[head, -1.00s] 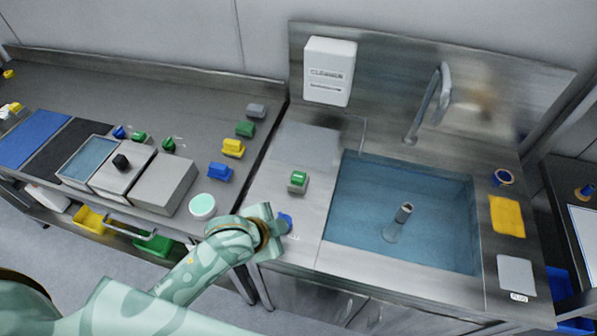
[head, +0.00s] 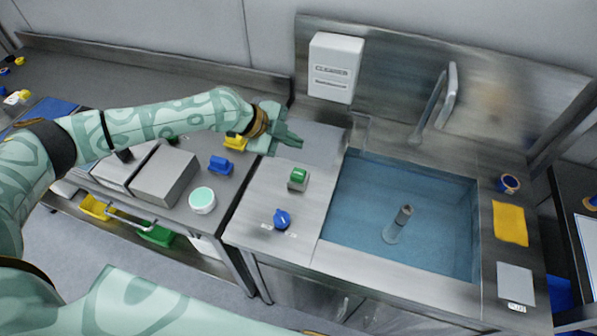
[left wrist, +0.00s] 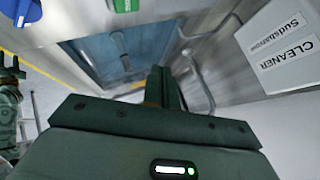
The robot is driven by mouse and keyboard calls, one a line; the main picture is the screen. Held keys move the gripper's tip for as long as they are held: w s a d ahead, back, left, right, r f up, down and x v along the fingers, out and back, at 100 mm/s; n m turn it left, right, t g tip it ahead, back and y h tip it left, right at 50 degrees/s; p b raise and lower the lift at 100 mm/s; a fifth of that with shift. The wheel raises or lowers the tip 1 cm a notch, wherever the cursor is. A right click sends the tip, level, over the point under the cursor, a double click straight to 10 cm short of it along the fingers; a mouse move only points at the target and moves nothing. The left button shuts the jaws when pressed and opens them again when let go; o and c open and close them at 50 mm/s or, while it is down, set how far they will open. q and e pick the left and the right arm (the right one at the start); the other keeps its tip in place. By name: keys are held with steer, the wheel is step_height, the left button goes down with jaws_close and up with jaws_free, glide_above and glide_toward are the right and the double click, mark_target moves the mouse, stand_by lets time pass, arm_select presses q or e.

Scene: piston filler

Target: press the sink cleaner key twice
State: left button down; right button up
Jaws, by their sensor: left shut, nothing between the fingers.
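The white box (head: 335,68) on the steel back wall above the sink counter is lettered CLEANER. It also shows at the right of the left wrist view (left wrist: 282,48). A grey block with a green key (head: 298,176) on top stands on the counter left of the basin. My left gripper (head: 292,140) is shut and empty. It is over the back left of the sink counter, below and left of the white box and apart from it, pointing right. Its closed fingers also show in the left wrist view (left wrist: 164,86).
A blue knob (head: 282,218) sits at the counter's front left. The water-filled basin (head: 450,190) holds an upright tube (head: 402,218), with a tap (head: 440,100) behind. A thin spout stands under the white box. A yellow cloth (head: 510,223) lies right of the basin.

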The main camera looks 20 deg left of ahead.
arm_select(q)
steer(key=b, duration=0.6)
glide_toward(301, 172)
steer(key=w+d+f, duration=0.2)
steer(key=d, duration=0.1)
steer(key=w+d, duration=0.1)
steer(key=shift+d+f, duration=0.15)
steer(key=shift+f, duration=0.25)
steer(key=shift+r, duration=0.1)
stand_by(0.5)
stand_by(0.8)
steer(key=shift+f+b, duration=0.45)
steer(key=shift+b, duration=0.05)
steer(key=shift+f+b, duration=0.6)
steer(key=shift+f, duration=0.2)
stand_by(0.7)
steer(key=shift+r, duration=0.1)
steer(key=shift+r+p, duration=0.8)
steer(key=shift+r, duration=0.3)
